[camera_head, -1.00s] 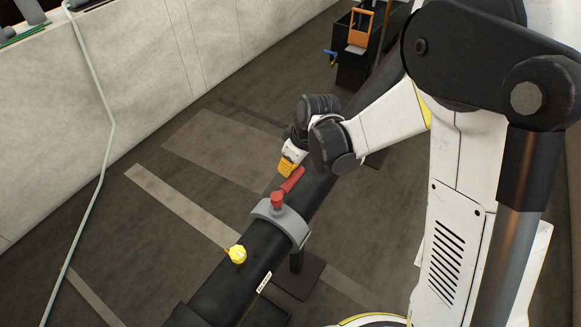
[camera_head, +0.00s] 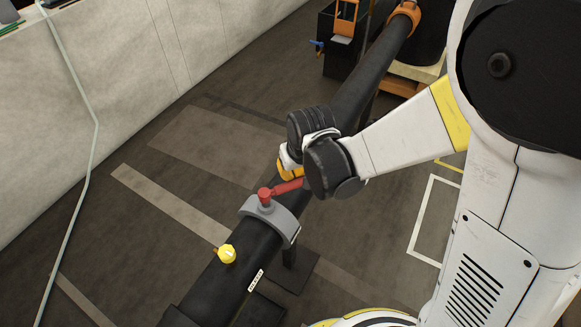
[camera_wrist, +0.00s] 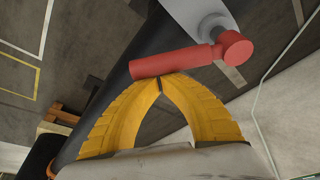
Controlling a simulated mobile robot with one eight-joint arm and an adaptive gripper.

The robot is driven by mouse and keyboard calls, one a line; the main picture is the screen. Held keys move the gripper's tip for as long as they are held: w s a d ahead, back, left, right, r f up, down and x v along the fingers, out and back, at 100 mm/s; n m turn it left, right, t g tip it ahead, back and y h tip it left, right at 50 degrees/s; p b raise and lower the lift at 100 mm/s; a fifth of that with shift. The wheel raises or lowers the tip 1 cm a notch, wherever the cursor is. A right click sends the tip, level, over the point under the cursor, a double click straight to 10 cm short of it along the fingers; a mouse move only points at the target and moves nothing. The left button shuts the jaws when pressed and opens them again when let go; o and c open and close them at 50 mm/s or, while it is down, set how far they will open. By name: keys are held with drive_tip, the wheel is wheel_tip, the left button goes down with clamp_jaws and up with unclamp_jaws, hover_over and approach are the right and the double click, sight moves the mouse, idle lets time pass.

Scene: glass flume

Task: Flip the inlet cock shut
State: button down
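The cock with a red lever (camera_head: 286,187) sits on a grey collar (camera_head: 277,217) around the black pipe. Its lever points right from the red hub (camera_head: 264,196), at an angle to the pipe. My gripper (camera_head: 289,166) is at the far side of the lever, near its free end. In the wrist view the yellow fingertips of my gripper (camera_wrist: 160,81) meet with nothing between them. They are against or very close to the side of the red lever (camera_wrist: 173,62). The exact contact is hard to tell.
A yellow knob (camera_head: 227,254) sits on the pipe (camera_head: 243,256) nearer me, beside a small white label. A dark tank with a blue cock (camera_head: 317,44) and an orange frame (camera_head: 346,17) stands at the back. A pale wall (camera_head: 120,70) runs along the left.

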drive_tip(key=s+m, duration=0.1)
drive_tip(key=s+d+m, duration=0.1)
drive_tip(key=m+h, duration=0.1)
drive_tip(key=shift+s+d+m, duration=0.25)
drive_tip(key=shift+s+m, duration=0.15)
drive_tip(key=shift+s+d+m+h+b, duration=0.1)
drive_tip(key=shift+s+m+h+b, duration=0.2)
drive_tip(key=shift+s+m, duration=0.9)
drive_tip(key=shift+s+d+m+h+b, duration=0.1)
drive_tip(key=shift+s+m+h+b, duration=0.15)
drive_tip(key=shift+s+m, duration=0.95)
drive_tip(key=shift+s+n, duration=0.4)
drive_tip(key=shift+s, duration=0.05)
drive_tip(key=shift+w+f, duration=0.1)
drive_tip(key=p, duration=0.4)
approach(300, 182)
drive_tip(key=shift+s+d+f, duration=0.45)
drive_tip(key=shift+s+d, duration=0.35)
drive_tip(key=shift+s, duration=0.05)
